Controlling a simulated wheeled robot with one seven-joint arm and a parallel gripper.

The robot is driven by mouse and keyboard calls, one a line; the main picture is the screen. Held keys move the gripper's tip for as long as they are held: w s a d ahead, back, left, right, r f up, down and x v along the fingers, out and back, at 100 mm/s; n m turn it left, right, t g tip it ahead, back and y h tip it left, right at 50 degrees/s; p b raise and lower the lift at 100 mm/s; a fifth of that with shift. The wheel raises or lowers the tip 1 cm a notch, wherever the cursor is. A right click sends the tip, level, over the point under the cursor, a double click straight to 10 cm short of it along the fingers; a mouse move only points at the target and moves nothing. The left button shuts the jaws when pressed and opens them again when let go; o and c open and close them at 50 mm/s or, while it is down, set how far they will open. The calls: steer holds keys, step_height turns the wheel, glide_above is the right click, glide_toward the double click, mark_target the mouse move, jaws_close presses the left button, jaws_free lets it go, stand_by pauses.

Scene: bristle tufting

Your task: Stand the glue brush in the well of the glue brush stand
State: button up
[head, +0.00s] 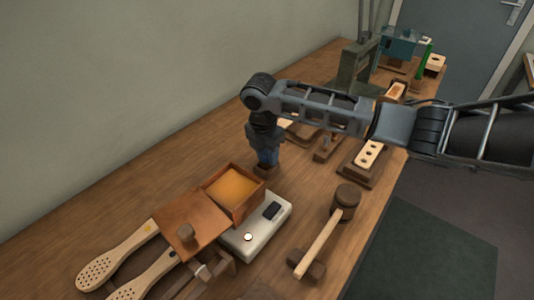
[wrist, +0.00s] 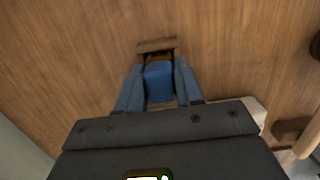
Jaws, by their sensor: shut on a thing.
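My gripper (head: 266,152) points down over the bench, behind the open wooden box. Its two fingers also show in the wrist view (wrist: 158,88), shut on a bright blue piece (wrist: 158,80), which I take for the glue brush. A small brown wooden block (head: 264,171), apparently the glue brush stand, is right below the fingers. Its edge shows just past the blue piece in the wrist view (wrist: 157,45). The brush's lower end and the well are hidden, so I cannot tell whether the brush is inside the well or above it.
A wooden box (head: 248,212) with orange-yellow contents stands beside a white scale (head: 256,232). A wooden lid (head: 190,222) leans there, near perforated paddle-shaped pieces (head: 115,260). A mallet (head: 325,235) lies to the right. A drilled block (head: 370,155) and other fixtures stand further back.

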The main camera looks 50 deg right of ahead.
steer(key=shift+f, duration=0.3)
steer(key=o, duration=1.5)
steer(key=shift+r, duration=0.15)
steer(key=shift+r+p, duration=3.1)
steer(key=shift+r, duration=0.3)
